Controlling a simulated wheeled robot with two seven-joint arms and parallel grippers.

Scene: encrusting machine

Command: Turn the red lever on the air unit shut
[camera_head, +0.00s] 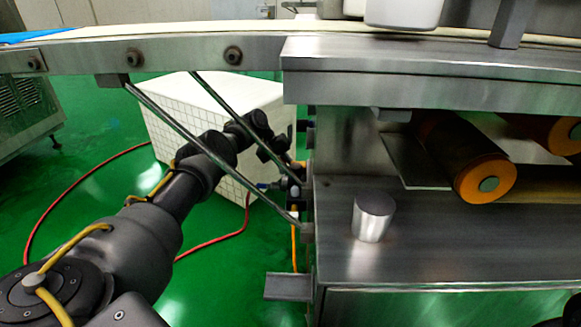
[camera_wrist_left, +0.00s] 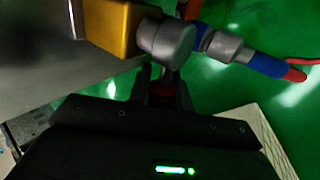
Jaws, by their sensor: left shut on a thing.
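The air unit (camera_head: 295,192) is mounted on the left side of the steel machine in the head view, small and partly hidden by my arm and a strut. In the left wrist view it shows as a gold block (camera_wrist_left: 112,25), a grey round body (camera_wrist_left: 165,40) and a blue fitting (camera_wrist_left: 262,64). My left gripper (camera_wrist_left: 165,88) reaches it from the left and is shut on the red lever (camera_wrist_left: 163,89), of which only a dark red part shows between the fingers. The lever's angle cannot be made out. My right gripper is out of view.
Two thin struts (camera_head: 165,125) slant down from the conveyor (camera_head: 165,55) close to my left arm. A white tiled box (camera_head: 185,125) stands behind the arm. A red hose (camera_head: 75,180) lies on the green floor. A metal cylinder (camera_head: 373,218) stands on the machine's ledge.

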